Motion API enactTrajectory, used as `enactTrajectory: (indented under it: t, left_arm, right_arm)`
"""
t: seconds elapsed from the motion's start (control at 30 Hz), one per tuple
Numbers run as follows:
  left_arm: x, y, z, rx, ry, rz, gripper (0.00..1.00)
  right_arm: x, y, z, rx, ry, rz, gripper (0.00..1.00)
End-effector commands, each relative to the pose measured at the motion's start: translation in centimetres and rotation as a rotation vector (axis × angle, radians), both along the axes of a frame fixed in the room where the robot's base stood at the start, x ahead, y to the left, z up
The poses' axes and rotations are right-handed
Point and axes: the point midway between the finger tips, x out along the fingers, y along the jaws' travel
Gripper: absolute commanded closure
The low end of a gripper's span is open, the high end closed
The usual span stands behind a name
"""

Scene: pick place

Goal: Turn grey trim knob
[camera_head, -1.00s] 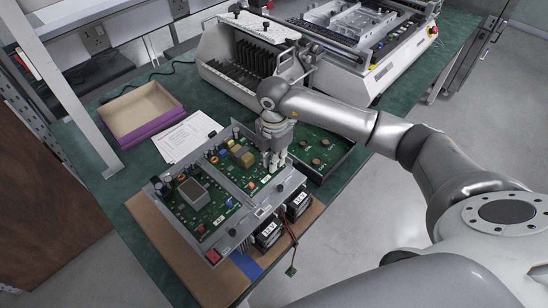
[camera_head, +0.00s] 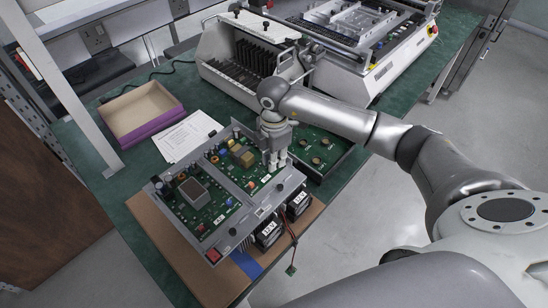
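An open grey chassis (camera_head: 233,231) with green circuit boards (camera_head: 200,212) stands on a brown mat (camera_head: 165,243) on the green bench. My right gripper (camera_head: 276,167) points down at the right-hand board (camera_head: 243,165), near its right end. Its fingertips are at or just above the board. I cannot tell whether the fingers hold anything. The grey trim knob cannot be made out; the gripper may hide it. My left gripper is not in view.
A purple-edged cardboard box (camera_head: 166,126) and white papers (camera_head: 188,136) lie behind the chassis. A dark tray (camera_head: 338,166) with a green board is close to the right of my gripper. A slotted rack (camera_head: 212,68) and a large machine (camera_head: 382,75) stand behind.

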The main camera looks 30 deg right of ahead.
Motion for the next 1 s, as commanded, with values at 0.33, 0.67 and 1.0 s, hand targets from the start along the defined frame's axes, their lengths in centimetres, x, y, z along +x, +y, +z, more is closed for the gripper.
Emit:
enactTrajectory:
  t: [0.33,0.67,1.0]
  left_arm:
    - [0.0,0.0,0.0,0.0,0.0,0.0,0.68]
    - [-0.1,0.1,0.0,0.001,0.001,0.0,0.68]
    - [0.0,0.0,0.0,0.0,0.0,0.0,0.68]
  right_arm:
    - [0.0,0.0,0.0,0.0,0.001,0.001,0.65]
    - [0.1,0.0,3.2,0.0,-0.005,0.002,0.65]
    - [0.1,0.0,10.0,0.0,-0.004,0.002,0.65]
